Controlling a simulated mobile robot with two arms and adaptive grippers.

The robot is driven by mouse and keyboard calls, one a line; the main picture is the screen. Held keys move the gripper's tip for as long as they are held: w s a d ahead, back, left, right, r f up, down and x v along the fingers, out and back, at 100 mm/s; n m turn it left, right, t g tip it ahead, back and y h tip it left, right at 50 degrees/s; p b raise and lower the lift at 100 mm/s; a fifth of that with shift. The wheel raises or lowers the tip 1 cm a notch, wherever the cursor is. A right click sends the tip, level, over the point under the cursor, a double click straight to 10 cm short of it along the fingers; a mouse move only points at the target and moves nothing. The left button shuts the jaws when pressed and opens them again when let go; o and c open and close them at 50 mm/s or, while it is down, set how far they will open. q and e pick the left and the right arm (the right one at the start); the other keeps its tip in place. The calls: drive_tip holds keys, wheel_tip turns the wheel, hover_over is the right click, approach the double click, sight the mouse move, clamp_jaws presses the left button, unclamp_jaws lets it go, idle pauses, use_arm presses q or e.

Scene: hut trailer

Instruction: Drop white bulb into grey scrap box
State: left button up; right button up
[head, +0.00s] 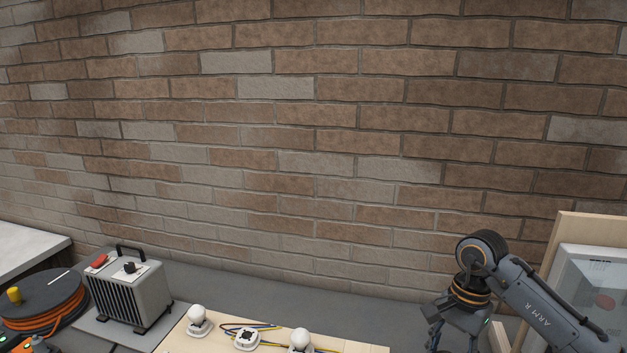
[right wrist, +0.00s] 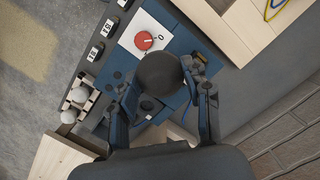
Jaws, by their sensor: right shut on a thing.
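My right gripper (right wrist: 160,80) is shut on a dark, round thing (right wrist: 159,70) that sits between its fingers in the right wrist view. I cannot tell from its dark face whether it is a bulb. In the head view this gripper (head: 456,338) is at the bottom right, its lower part cut off by the frame. A white bulb (head: 197,313) and another white bulb (head: 300,338) stand on the pale wooden board. Two white balls like bulbs (right wrist: 75,101) show in a small wooden rack in the right wrist view. I cannot make out a grey scrap box. My left gripper is not in view.
A grey heater-like box (head: 131,292) and a cable reel (head: 45,300) stand at left. A wood-framed panel (head: 565,235) is at right. Below the right gripper lie a blue surface (right wrist: 115,70) and a white plate with a red knob (right wrist: 144,40). A brick wall closes the back.

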drive_tip(key=s+a+f+n+h, duration=0.1)
drive_tip(key=s+a+n, duration=0.2)
drive_tip(key=s+n, duration=0.3)
drive_tip(key=s+a+n, duration=0.3)
drive_tip(key=s, duration=0.5)
use_arm(q)
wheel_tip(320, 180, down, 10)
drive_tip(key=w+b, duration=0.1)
drive_tip(key=b, duration=0.9)
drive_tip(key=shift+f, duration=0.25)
use_arm(e)
wheel_tip(320, 180, down, 10)
drive_tip(key=shift+d+f+n+g, duration=0.15)
drive_tip(key=shift+f+n+g, duration=0.05)
drive_tip(key=shift+n+g, duration=0.2)
drive_tip(key=shift+s+d, duration=0.1)
drive_tip(key=shift+s, duration=0.05)
